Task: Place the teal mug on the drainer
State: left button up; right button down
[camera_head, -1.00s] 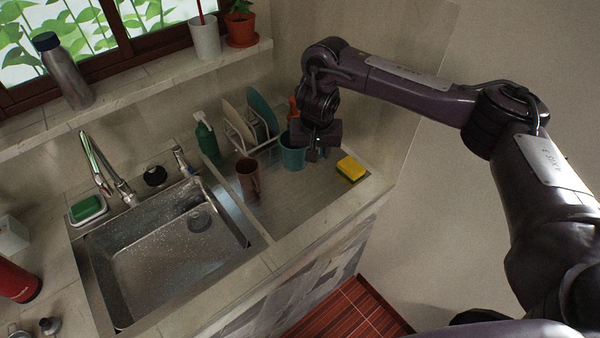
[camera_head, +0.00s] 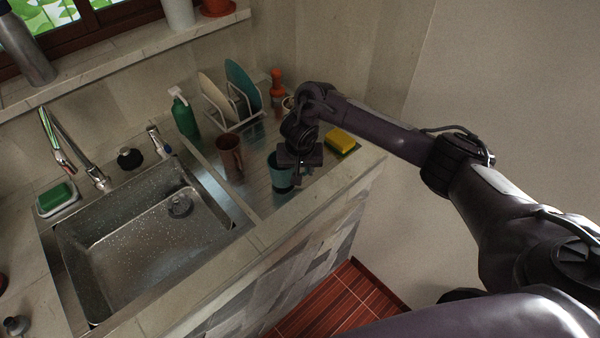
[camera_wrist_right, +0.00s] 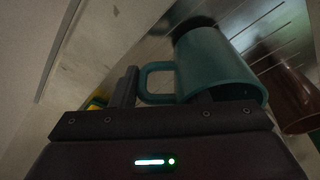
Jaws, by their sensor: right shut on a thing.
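The teal mug (camera_head: 279,174) is in my right gripper (camera_head: 298,172), over the front part of the grooved metal drainer (camera_head: 251,182). In the right wrist view the mug (camera_wrist_right: 215,65) shows its handle between the fingers of my right gripper (camera_wrist_right: 163,90), with one finger reaching into the mug's mouth. The gripper is shut on it. The mug looks about upright in the head view; I cannot tell whether its base touches the drainer. My left gripper is not in view.
A brown mug (camera_head: 230,157) stands left of the teal mug. Behind are a plate rack (camera_head: 230,117) and green spray bottle (camera_head: 184,116). A yellow sponge (camera_head: 341,139) lies to the right. The sink (camera_head: 140,240) is at left.

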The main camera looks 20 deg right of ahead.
jog(key=shift+w+f, duration=0.1)
jog(key=shift+f, duration=0.55)
jog(key=shift+f, duration=0.15)
jog(key=c, duration=0.8)
grip_release()
